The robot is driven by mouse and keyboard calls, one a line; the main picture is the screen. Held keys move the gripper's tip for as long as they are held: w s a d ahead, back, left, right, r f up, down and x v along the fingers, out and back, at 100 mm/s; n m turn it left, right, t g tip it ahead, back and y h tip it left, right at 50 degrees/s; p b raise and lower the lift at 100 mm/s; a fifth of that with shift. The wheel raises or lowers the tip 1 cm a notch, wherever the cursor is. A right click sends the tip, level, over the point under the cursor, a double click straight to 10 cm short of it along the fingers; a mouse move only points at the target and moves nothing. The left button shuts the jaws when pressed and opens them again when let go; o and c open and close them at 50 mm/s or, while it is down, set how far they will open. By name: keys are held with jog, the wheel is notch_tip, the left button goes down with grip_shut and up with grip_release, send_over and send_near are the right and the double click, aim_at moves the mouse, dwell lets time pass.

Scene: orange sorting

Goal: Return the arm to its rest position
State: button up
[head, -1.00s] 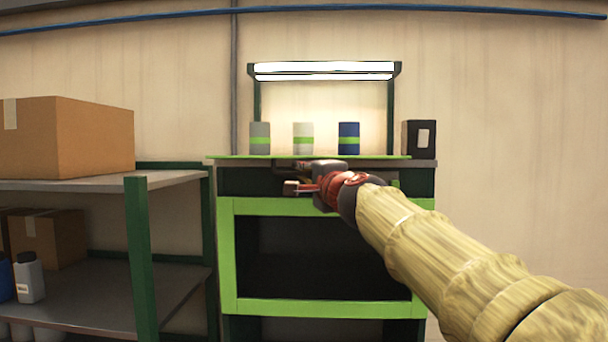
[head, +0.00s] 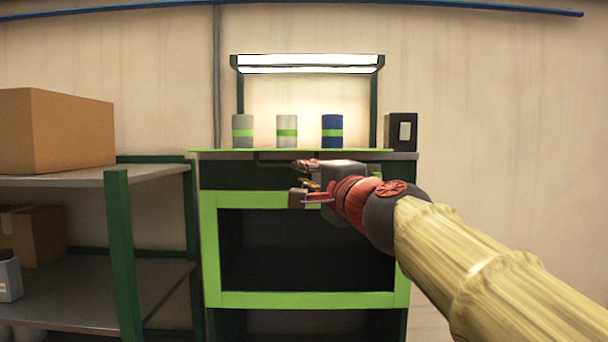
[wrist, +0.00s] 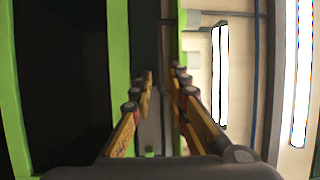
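My gripper (head: 306,180) is in front of the green-framed workbench (head: 300,300), just below its top in the head view. My arm reaches in from the lower right. In the wrist view my gripper's two fingers (wrist: 161,88) stand apart with a gap between them, and nothing is held there. The wrist view is turned sideways, with the bench's green frame on the left and the lamp on the right.
On the bench stand a grey can (head: 243,131), a white can (head: 287,131), a blue can (head: 332,131) and a black box (head: 401,131), under a lit lamp (head: 307,63). A shelf (head: 75,178) with cardboard boxes (head: 57,130) stands at the left.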

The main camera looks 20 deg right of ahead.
dwell(0.3)
jog(key=s+a+f+n+g+y, duration=0.1)
jog(key=s+a+f+n+g, duration=0.15)
jog(key=f, duration=0.55)
jog(key=s+a+f+n+g+b, duration=0.15)
jog(key=f+n, duration=0.25)
jog(key=f, duration=0.4)
jog(key=s+a+f+n+g+y, duration=0.1)
jog(key=s+f+n+g, duration=0.15)
jog(key=f, duration=0.55)
jog(key=s+d+f+n+g+h+b, duration=0.1)
jog(key=s+f+n+g+b, duration=0.1)
jog(key=s+f, duration=0.5)
jog(key=s+d+f+n+g+h+b, duration=0.1)
jog(key=s+f, duration=0.7)
jog(key=f, duration=0.8)
jog(key=s+d+f+n+g+h+b, duration=0.1)
jog(key=s+f+n+g+b, duration=0.2)
jog(key=s+f+b, duration=0.3)
notch_tip(320, 180, down, 6)
jog(key=shift+s+d+r+n+g+b, duration=0.1)
jog(key=shift+s+d+n+g+b, duration=0.25)
jog(key=shift+s+n, duration=0.55)
jog(key=shift+r, duration=0.1)
